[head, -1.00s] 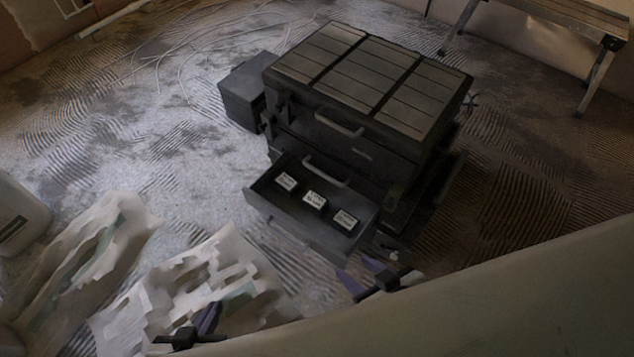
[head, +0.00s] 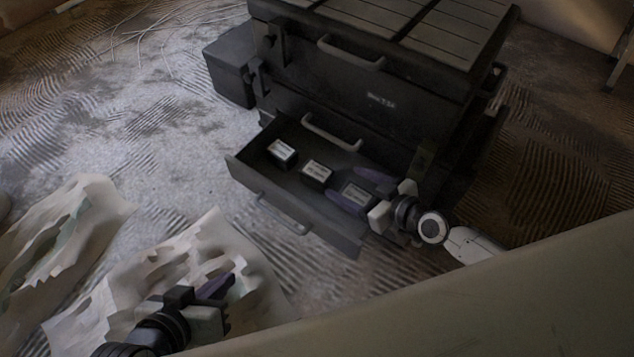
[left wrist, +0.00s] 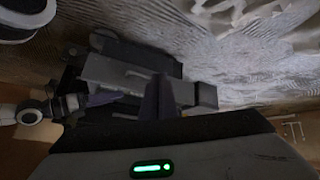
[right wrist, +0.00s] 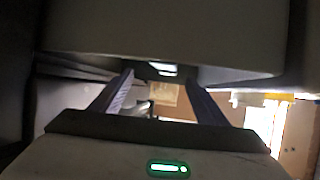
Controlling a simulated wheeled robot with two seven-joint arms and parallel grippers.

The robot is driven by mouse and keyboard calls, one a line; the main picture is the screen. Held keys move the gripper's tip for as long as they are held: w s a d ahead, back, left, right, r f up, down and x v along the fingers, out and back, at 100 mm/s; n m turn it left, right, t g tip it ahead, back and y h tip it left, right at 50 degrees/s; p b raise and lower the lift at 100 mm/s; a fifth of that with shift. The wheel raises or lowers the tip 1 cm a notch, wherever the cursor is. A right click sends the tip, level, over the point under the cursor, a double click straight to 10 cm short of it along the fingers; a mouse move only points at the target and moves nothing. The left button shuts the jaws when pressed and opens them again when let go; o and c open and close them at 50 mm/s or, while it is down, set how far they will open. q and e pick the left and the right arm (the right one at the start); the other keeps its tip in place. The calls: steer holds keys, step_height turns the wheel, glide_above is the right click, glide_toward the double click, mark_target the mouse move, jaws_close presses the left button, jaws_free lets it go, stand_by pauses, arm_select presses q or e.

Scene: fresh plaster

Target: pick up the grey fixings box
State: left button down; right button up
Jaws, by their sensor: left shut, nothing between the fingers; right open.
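Three small boxes with pale labels lie in a row in the open dark drawer (head: 300,222) in the head view: a left box (head: 282,153), a middle box (head: 316,173) and a right box (head: 356,195). All look dark grey in this dim light, so I cannot tell by colour which is the grey fixings box. My right gripper (head: 362,188) is open at the drawer's right end, its purple fingers on either side of the right box, not closed on it. My left gripper (head: 228,288) is shut and empty, low over the torn paper bags.
The drawer belongs to a dark tool chest (head: 370,85), whose upper body and handles stand behind it. A dark case (head: 230,70) stands at its left. Crumpled paper bags (head: 75,235) lie on the floor at left. The ridged floor between bags and chest is clear.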

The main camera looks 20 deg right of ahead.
mark_target(317, 171)
steer(key=x, duration=0.3)
steer(key=shift+w+a+f+b, duration=0.1)
steer(key=shift+w+a+b, duration=0.1)
steer(key=shift+b, duration=0.15)
steer(key=x, duration=0.2)
steer(key=b+x, duration=0.1)
steer(key=x, duration=0.2)
steer(key=shift+s+a, duration=0.15)
steer(key=shift+a, duration=0.15)
arm_select(q)
steer(key=shift+w+d+r+t+h, duration=0.2)
steer(key=shift+d+r+h, duration=0.05)
steer(key=shift+d+r, duration=0.15)
steer(key=shift+w+d+r+t+h, duration=0.15)
steer(key=shift+d+r+t+h, duration=0.1)
steer(key=shift+d+r, duration=0.1)
arm_select(e)
steer(key=c, duration=1.5)
steer(key=shift+o, duration=0.2)
